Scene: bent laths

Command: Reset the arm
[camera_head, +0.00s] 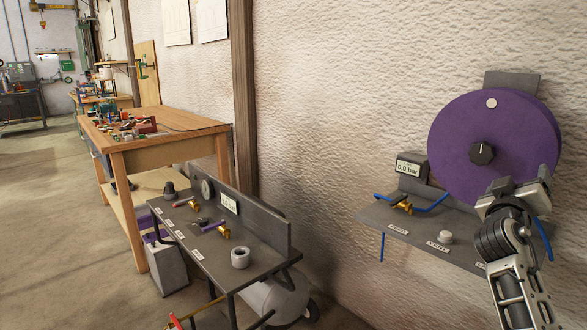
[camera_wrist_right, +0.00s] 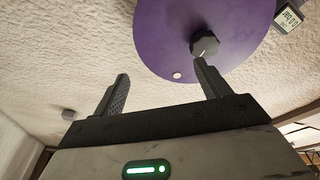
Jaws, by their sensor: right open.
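My right arm (camera_head: 510,260) comes up from the lower right in the head view. My right gripper (camera_head: 513,186) is in front of the lower part of a large purple disc (camera_head: 460,140) and hides some of its lower right edge. In the right wrist view the jaws (camera_wrist_right: 161,72) are apart with nothing between them. The disc (camera_wrist_right: 165,35) lies beyond the fingers there, and its black knob (camera_wrist_right: 204,43) appears just past the tip of the right-hand finger. I cannot tell whether that finger touches the knob. My left gripper is not in view.
Below the disc, a grey wall shelf (camera_head: 415,235) carries a 0.0 bar display (camera_head: 411,168), a brass valve (camera_head: 403,204) with blue tubing and a white button (camera_head: 445,237). A dark bench (camera_head: 200,242) and a wooden table (camera_head: 165,145) stand left. Floor beyond is open.

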